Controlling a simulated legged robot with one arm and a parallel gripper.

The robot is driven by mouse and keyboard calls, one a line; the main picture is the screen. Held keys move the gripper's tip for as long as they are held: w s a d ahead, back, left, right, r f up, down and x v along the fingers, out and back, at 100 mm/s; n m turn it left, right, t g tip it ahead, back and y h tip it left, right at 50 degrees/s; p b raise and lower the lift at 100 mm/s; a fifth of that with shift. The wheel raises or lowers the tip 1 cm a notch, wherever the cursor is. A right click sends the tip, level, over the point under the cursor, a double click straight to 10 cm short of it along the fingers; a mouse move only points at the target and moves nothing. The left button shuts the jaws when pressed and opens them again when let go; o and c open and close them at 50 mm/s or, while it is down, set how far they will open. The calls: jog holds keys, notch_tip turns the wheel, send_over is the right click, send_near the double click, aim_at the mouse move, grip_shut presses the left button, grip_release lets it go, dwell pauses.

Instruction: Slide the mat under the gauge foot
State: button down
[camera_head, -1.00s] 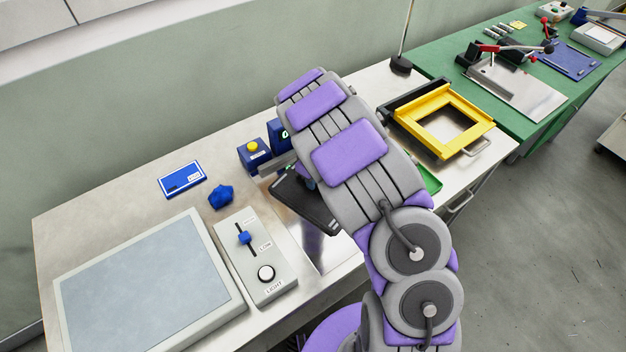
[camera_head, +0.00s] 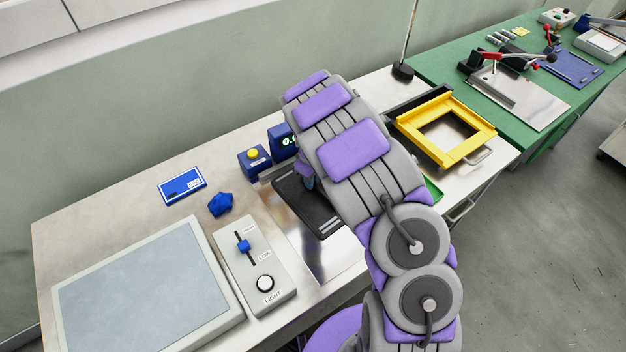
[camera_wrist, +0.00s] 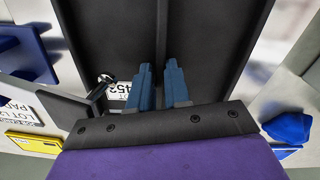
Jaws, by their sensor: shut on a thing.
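The dark, flat, rimmed piece that I take for the mat (camera_head: 300,204) lies on the metal bench, partly hidden by my arm in the head view. In the wrist view the mat (camera_wrist: 105,35) fills the upper middle, with a raised rib along its centre. My gripper (camera_wrist: 159,72) has its two blue fingers on either side of this rib, shut on it. The gauge (camera_head: 283,138), a blue box with green digits, stands behind the mat, partly covered by my arm. I cannot tell how the gauge foot sits to the mat.
A blue box with a yellow button (camera_head: 254,160) stands left of the gauge. A blue lump (camera_head: 221,204), a blue card (camera_head: 182,186), a light control box (camera_head: 256,267) and a large grey panel (camera_head: 140,292) are further left. A yellow frame (camera_head: 410,124) lies right of my arm.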

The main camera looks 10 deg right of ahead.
jog(key=shift+w+d+r, duration=0.1)
jog(key=shift+w+d, duration=0.1)
jog(key=shift+w, duration=0.35)
jog(key=shift+d, duration=0.25)
jog(key=c, duration=1.4)
grip_release()
jog(key=shift+c, duration=0.2)
jog(key=o, duration=0.3)
jog(key=shift+a, duration=0.3)
jog(key=shift+o, duration=0.8)
jog(key=shift+s, duration=0.15)
notch_tip(320, 180, up, 17)
jog(key=p, duration=0.2)
